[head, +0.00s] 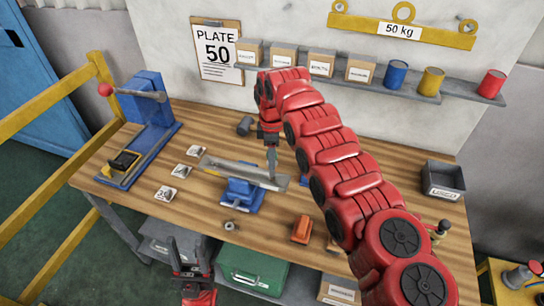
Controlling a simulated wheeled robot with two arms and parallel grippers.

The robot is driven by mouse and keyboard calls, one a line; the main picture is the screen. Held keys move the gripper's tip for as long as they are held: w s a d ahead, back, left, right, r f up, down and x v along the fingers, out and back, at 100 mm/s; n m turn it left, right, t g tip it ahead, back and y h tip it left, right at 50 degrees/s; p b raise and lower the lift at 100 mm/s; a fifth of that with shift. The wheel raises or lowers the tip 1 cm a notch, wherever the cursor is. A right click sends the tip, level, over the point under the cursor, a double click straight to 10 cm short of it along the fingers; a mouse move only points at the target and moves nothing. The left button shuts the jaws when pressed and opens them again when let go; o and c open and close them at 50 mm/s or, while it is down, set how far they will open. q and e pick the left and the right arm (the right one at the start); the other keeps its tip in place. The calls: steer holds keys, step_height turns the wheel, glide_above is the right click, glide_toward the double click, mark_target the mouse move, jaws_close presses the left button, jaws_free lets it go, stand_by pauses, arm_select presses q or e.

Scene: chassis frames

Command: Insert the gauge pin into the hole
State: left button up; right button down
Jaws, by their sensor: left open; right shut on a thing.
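My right gripper (271,150) points down over the right part of a long grey metal plate (225,168). It is shut on a slim grey piece, apparently the gauge pin (272,172), whose lower end is at or just above the plate. I cannot tell whether it is in a hole; the hole is too small to make out. The plate rests on a blue fixture (240,192) in the middle of the wooden bench. My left gripper (188,246) is open and empty, low in front of the bench's front edge.
The wooden bench (330,225) holds small numbered tiles (167,194), a blue press (149,105), a nut-like part (231,226), an orange block (301,229) and a dark bin (443,180). A shelf with boxes and cans (397,73) runs behind. My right arm hides the bench's right middle.

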mark_target(272, 174)
stand_by(0.3)
steer(key=shift+b, duration=0.45)
steer(key=shift+f+b, duration=2)
steer(key=shift+f, duration=1.3)
steer(key=shift+c, duration=1.9)
jaws_free()
steer(key=shift+r, duration=0.1)
